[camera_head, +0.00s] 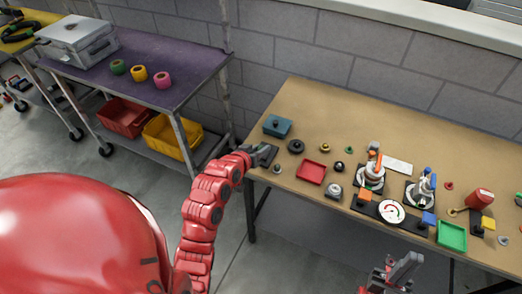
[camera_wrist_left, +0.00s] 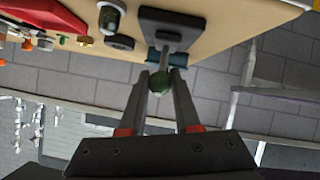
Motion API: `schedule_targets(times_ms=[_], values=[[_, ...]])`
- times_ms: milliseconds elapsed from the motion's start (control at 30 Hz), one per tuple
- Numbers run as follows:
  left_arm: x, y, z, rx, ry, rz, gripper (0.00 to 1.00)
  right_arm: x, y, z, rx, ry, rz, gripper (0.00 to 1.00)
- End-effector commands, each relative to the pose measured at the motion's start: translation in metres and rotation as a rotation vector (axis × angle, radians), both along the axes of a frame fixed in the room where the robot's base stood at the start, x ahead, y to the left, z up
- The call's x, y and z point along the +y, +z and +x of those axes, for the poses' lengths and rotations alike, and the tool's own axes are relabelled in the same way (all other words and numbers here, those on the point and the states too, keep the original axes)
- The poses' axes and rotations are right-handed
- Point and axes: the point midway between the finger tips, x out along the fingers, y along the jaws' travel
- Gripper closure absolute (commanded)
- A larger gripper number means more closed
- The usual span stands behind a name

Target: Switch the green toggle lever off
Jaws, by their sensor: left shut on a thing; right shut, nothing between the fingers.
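The toggle lever has a dark grey base plate (camera_head: 269,157) at the left front corner of the tan table. In the left wrist view, its dark green ball knob (camera_wrist_left: 160,82) sits between my left fingertips, in front of the grey plate (camera_wrist_left: 165,25). My left gripper (camera_head: 262,155) is shut on this knob; it also shows large in the left wrist view (camera_wrist_left: 162,85). In the head view the gripper hides the knob. The lever's tilt is hard to tell. My right gripper (camera_head: 398,270) is shut and empty, in front of the table's front edge.
A teal box (camera_head: 277,126), a black round knob (camera_head: 296,146) and a red tray (camera_head: 312,172) are near the lever. Several other controls, a gauge (camera_head: 391,211) and a green tray (camera_head: 452,235) fill the right side. A purple-topped cart (camera_head: 150,65) stands left.

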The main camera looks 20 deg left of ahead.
Motion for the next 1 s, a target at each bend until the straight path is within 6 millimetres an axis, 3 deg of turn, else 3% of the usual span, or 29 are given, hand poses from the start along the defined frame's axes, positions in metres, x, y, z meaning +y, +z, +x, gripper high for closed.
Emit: schedule_targets(times_ms=[367, 400, 567, 1000], values=[[0.0001, 0.0002, 0.0, -0.006, 0.001, 0.0, 1.0, 0.0, -0.0008, 0.0, 0.0, 0.0, 0.0, 1.0], [0.0, 0.0002, 0.0, -0.006, 0.0, -0.001, 0.67, 0.0, -0.0008, 0.0, 0.0, 0.0, 0.0, 1.0], [-0.0001, 0.0, 0.0, -0.005, 0.0, 0.0, 0.39, 0.0, -0.0008, 0.0, 0.0, 0.0, 0.0, 1.0], [0.0012, 0.0028, -0.0069, -0.006, 0.001, -0.001, 0.39, 0.0, -0.0036, 0.0, 0.0, 0.0, 0.0, 1.0]])
